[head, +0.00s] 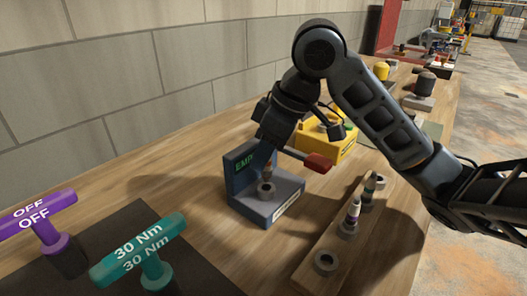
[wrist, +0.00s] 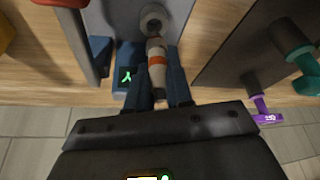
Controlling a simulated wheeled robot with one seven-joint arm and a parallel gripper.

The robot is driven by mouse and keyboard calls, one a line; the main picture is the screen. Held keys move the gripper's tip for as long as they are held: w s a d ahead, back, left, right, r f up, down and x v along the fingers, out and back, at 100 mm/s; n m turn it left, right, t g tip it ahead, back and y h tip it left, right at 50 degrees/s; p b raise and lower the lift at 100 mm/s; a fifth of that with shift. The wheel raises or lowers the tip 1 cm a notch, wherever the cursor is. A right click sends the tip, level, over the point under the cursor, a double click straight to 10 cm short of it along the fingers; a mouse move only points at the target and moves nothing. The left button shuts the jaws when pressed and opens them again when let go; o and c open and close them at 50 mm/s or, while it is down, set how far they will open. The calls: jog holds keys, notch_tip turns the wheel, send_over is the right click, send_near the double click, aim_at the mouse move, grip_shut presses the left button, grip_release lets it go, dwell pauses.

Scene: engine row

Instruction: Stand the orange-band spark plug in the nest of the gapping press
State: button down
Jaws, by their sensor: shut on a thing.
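The orange-band spark plug (wrist: 157,66) is white with an orange band. My gripper (wrist: 159,90) is shut on it in the wrist view. The plug's far end points at the round grey nest (wrist: 155,20) of the gapping press; I cannot tell whether it is inside the ring or just above it. In the head view the plug (head: 267,171) is a small upright shape over the nest (head: 266,188). The press (head: 283,207) is blue-grey, with green letters on its back wall. The arm partly hides my fingers there.
A wooden rack (head: 321,265) with several sockets and standing plugs lies right of the press. Purple (head: 38,218) and teal (head: 138,248) T-handles stand at the front left.

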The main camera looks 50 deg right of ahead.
jog(key=shift+f+b, duration=1.1)
jog(key=shift+f, duration=0.35)
jog(key=c, duration=0.9)
grip_release()
jog(key=shift+c, duration=0.2)
jog(key=shift+r, duration=0.1)
jog(key=p+v, duration=0.1)
jog(key=v, duration=0.6)
jog(key=shift+s+r, duration=0.15)
jog(key=shift+r, duration=0.1)
